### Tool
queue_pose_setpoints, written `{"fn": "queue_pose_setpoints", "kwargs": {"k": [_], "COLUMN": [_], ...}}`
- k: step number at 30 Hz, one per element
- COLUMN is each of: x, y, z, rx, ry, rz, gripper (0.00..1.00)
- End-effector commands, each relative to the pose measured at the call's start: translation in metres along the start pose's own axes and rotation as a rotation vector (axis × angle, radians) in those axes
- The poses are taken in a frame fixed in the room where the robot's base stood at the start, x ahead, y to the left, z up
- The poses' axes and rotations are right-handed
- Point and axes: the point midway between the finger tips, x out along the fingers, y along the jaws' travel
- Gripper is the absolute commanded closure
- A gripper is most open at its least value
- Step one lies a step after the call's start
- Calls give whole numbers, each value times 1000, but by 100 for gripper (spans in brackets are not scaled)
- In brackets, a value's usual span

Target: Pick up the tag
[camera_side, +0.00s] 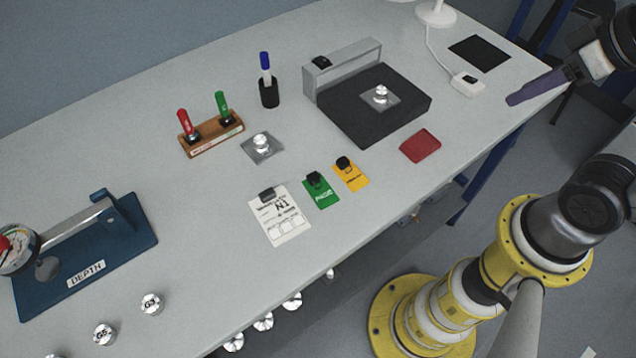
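Several tags lie flat near the table's front edge. A white printed tag (281,220) has a dark clip on its top edge. A green tag (321,193) and a yellow tag (352,177), each with a black clip, lie to its right. I cannot tell which one the task means. A plain red card (420,146) lies further right. My gripper (512,100) is at the upper right, its purple finger part pointing left, apart from all the tags. Its fingers overlap from this side, so their opening is hidden. Nothing shows held.
A black block with a grey upright (340,66) stands at the back. A wooden rack (212,140) holds red and green tools. A pen cup (269,94), a metal plate (262,148) and a blue depth gauge stand (135,243) are left. Metal parts (151,303) lie front left.

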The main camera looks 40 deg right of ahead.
Motion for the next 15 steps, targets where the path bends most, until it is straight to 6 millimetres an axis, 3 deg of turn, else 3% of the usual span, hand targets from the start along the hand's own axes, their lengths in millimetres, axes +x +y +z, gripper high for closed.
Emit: {"fn": "queue_pose_setpoints", "kwargs": {"k": [1,3,15], "x": [0,0,-1], "y": [0,0,0], "z": [0,0,1], "rx": [0,0,63], "ry": [0,0,-7], "rz": [0,0,0], "gripper": [48,38,38]}}
